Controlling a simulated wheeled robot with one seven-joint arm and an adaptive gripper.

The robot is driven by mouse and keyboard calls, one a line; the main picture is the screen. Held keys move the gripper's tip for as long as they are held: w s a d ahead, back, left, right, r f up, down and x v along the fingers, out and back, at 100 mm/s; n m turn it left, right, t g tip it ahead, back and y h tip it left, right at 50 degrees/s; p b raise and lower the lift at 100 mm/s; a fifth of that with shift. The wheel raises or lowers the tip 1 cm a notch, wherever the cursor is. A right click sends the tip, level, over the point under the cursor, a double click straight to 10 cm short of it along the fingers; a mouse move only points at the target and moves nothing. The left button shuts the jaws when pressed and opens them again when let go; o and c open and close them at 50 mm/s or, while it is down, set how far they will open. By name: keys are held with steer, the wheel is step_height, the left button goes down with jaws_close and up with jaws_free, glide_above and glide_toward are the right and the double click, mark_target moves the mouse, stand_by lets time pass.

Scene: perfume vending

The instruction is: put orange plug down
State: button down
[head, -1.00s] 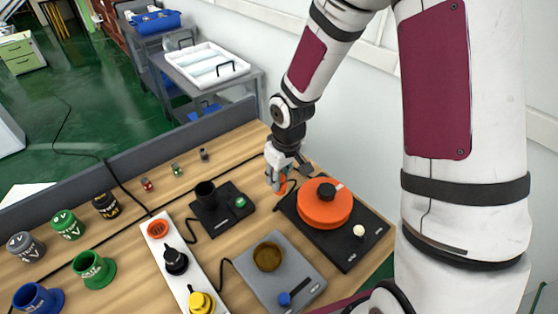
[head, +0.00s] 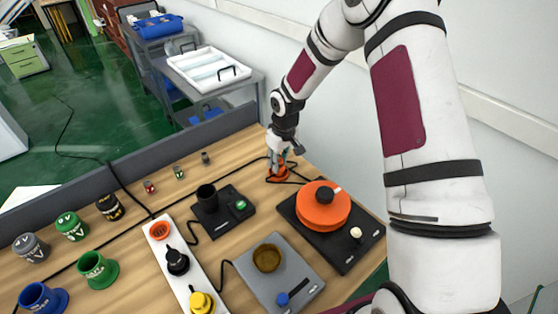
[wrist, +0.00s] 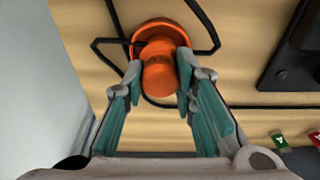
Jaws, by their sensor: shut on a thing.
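The orange plug (wrist: 160,72) is between the fingertips of my gripper (wrist: 158,85) in the wrist view, with its round flange at the far end against the wood. My gripper is shut on it. In the head view the orange plug (head: 278,175) is under my gripper (head: 281,163), at the far right part of the table, behind the orange round device. The plug looks upright and at or very near the table top; I cannot tell for certain whether it touches. A black cord runs around it.
The black base with the orange disc (head: 324,207) stands in front of the plug. A black device with a cup (head: 222,212) is to the left. The white power strip (head: 187,262) has an orange socket and black and yellow plugs.

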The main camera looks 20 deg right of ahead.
steer(key=shift+f, duration=0.15)
steer(key=c, duration=1.3)
jaws_free()
step_height(320, 180, up, 12)
steer(key=s, duration=0.2)
step_height(320, 180, up, 9)
steer(key=h, duration=0.1)
glide_above(282, 170)
steer(key=s, duration=0.5)
steer(key=s+r+m+t, duration=0.2)
steer(key=s+r, duration=0.5)
steer(key=s, duration=0.6)
steer(key=s+r+m+t, duration=0.2)
steer(key=s+r, duration=0.4)
steer(key=s, duration=0.6)
steer(key=shift+s+a+r+b, duration=0.35)
steer(key=shift+r+b, duration=0.05)
